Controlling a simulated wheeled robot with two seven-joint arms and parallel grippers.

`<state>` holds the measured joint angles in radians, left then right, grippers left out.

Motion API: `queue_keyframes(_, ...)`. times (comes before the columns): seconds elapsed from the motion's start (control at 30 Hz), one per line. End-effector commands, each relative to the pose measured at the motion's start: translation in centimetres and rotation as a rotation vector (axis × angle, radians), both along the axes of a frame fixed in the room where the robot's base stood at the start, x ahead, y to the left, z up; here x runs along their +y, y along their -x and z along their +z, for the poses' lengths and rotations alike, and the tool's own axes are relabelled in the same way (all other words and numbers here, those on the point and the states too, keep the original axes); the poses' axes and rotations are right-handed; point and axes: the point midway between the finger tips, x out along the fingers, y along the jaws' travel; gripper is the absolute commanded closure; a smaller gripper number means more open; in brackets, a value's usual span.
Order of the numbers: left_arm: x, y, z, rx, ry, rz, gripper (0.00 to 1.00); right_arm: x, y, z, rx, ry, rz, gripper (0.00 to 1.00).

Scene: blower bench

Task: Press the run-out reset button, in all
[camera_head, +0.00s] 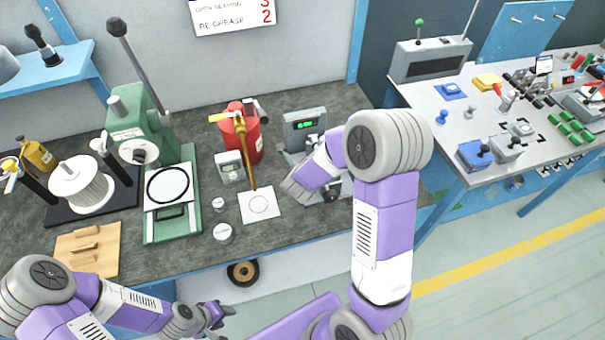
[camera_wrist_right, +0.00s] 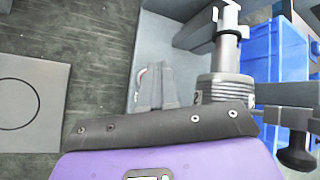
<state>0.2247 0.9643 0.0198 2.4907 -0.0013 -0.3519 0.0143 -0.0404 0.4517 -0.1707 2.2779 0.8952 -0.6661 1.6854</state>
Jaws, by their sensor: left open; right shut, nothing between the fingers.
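A grey box with a lit green display (camera_head: 305,125) stands at the back of the dark bench, right of the red canister. I cannot pick out its reset button. My right arm reaches over the bench in front of this box and hides much of its lower part. My right gripper (camera_wrist_right: 157,82) is shut and empty in the right wrist view, over a grey base (camera_wrist_right: 148,55) beside a ribbed metal cylinder (camera_wrist_right: 223,88). I cannot tell whether the fingertips touch anything. My left gripper (camera_head: 213,316) is open and empty, low in front of the bench.
A blue bin (camera_wrist_right: 262,50) shows in the wrist view. A second table (camera_head: 480,130) is at right.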

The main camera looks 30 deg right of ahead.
Motion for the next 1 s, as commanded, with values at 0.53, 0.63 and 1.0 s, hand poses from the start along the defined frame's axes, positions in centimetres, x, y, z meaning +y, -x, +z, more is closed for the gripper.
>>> queue_keyframes(0.53, 0.0, 0.0, 2.1, 0.0, 0.0, 0.0, 0.57, 0.0, 0.0, 2.6, -0.002, 0.0, 0.001, 1.0)
queue_keyframes(0.63, 0.0, 0.0, 2.9, 0.0, 0.0, 0.0, 0.57, 0.0, 0.0, 3.6, -0.001, 0.0, 0.001, 1.0)
queue_keyframes(1.0, 0.0, 0.0, 3.9, 0.0, 0.0, 0.0, 0.57, 0.0, 0.0, 5.0, -0.001, -0.001, 0.001, 1.0)
